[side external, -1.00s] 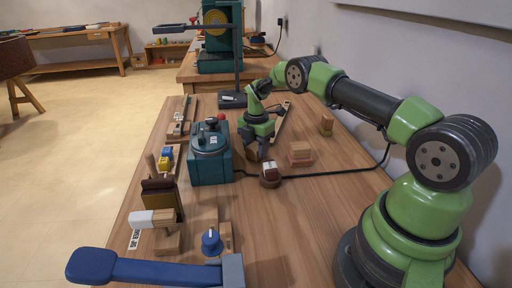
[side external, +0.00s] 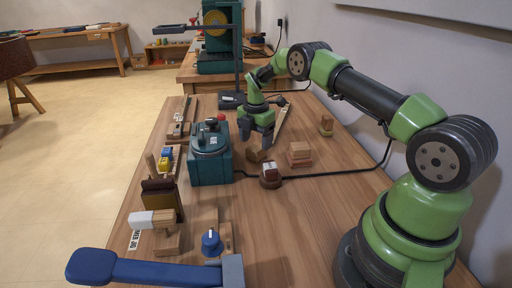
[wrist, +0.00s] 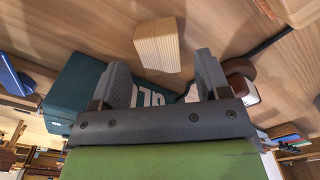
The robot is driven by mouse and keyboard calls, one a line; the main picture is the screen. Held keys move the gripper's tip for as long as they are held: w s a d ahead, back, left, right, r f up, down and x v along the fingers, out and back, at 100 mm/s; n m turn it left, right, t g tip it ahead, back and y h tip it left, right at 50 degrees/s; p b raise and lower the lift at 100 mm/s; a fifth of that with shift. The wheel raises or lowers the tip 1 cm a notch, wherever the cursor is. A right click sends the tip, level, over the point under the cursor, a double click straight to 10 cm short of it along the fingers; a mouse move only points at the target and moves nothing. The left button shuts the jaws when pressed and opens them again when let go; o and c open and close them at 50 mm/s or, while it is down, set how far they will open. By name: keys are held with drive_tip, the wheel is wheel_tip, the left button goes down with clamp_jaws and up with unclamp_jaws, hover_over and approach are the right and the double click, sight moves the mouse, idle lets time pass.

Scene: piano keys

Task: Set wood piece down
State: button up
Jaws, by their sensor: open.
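A small light-brown wood piece (side external: 255,154) rests on the table beside the teal machine with the round grey top. In the wrist view the wood piece (wrist: 158,45) lies beyond the fingertips, roughly centred between them, with bare table around it. My gripper (side external: 257,139) is just above the wood piece, fingers pointing down. In the wrist view my gripper (wrist: 164,70) is open, with nothing between its fingers.
The teal machine (side external: 209,160) stands close to the left. A black cable (side external: 335,174) crosses the table. The front middle of the table is clear.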

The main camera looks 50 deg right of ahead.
wheel_tip(320, 180, up, 9)
wheel_tip(320, 180, up, 11)
drive_tip(key=m+t, duration=0.2)
drive_tip(key=m, duration=0.3)
hover_over(256, 147)
drive_tip(key=s+a, duration=0.2)
drive_tip(key=a, duration=0.4)
drive_tip(key=s+a+r+m+t, duration=0.1)
drive_tip(key=s+a+r+m, duration=0.3)
drive_tip(key=s+r, duration=0.15)
drive_tip(key=s+a+m+t, duration=0.1)
drive_tip(key=s+a+m, duration=0.2)
drive_tip(key=s, duration=0.3)
drive_tip(key=s+a+r+m+t+y, duration=0.1)
drive_tip(key=s+a+m, duration=0.2)
drive_tip(key=s+m, duration=0.2)
drive_tip(key=s+a+m+t+y, duration=0.1)
drive_tip(key=s+a+m+t, duration=0.1)
drive_tip(key=s+m, duration=0.3)
drive_tip(key=s+a, duration=0.1)
drive_tip(key=s, duration=0.1)
drive_tip(key=shift+s+a+r, duration=0.15)
drive_tip(key=shift+s+r, duration=0.15)
drive_tip(key=shift+s, duration=0.05)
